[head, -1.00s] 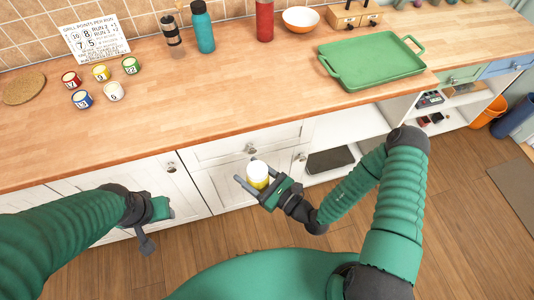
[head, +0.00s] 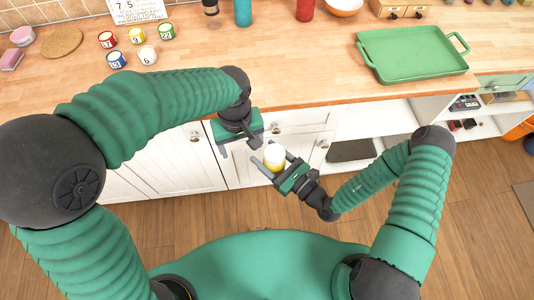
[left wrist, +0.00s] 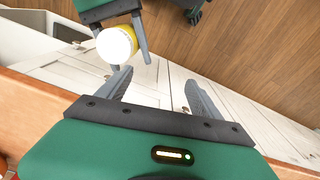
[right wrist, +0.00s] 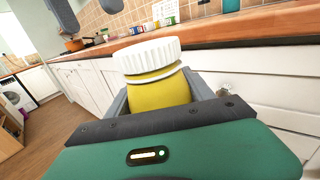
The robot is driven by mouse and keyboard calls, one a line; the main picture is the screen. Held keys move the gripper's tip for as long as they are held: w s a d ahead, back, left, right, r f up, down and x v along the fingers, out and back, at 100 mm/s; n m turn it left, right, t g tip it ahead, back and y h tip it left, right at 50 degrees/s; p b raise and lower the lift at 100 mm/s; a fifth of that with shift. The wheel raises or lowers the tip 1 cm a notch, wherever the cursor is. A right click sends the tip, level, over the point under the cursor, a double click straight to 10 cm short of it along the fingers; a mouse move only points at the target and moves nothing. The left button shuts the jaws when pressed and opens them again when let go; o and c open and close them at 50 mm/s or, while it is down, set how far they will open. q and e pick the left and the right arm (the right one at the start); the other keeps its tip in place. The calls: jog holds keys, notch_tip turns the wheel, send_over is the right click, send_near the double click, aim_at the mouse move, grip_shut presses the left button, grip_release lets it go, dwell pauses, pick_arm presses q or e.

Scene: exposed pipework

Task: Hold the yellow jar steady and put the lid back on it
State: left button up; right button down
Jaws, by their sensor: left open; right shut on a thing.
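The yellow jar (right wrist: 160,92) is upright in the right wrist view, between the fingers of my right gripper (right wrist: 160,100). The right gripper is shut on it, in front of the counter. The white ribbed lid (right wrist: 147,56) sits on top of the jar; a thin white ring shows below it. I cannot tell whether it is screwed down. My left gripper (head: 238,148) is open and empty, above and left of the jar in the head view. In the left wrist view, the lid (left wrist: 117,45) lies beyond the left gripper's fingertips (left wrist: 156,82), apart from them.
The wooden counter (head: 290,80) is behind both grippers, with white cabinet doors (head: 180,160) below. A green tray (head: 412,55) and several small numbered pots (head: 137,36) stand on it. An open shelf (head: 350,150) is to the right. The wooden floor is clear.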

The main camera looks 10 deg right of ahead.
aim_at(275, 153)
pick_arm(q)
jog(key=d+r, duration=0.1)
jog(key=d, duration=0.2)
jog(key=d+r+n, duration=0.1)
jog(key=d, duration=0.2)
jog(key=d+r+n, duration=0.1)
jog(key=d, duration=0.2)
jog(key=shift+g, duration=0.3)
jog(key=shift+a, duration=0.1)
notch_tip(275, 153, down, 8)
jog(key=shift+f, duration=0.1)
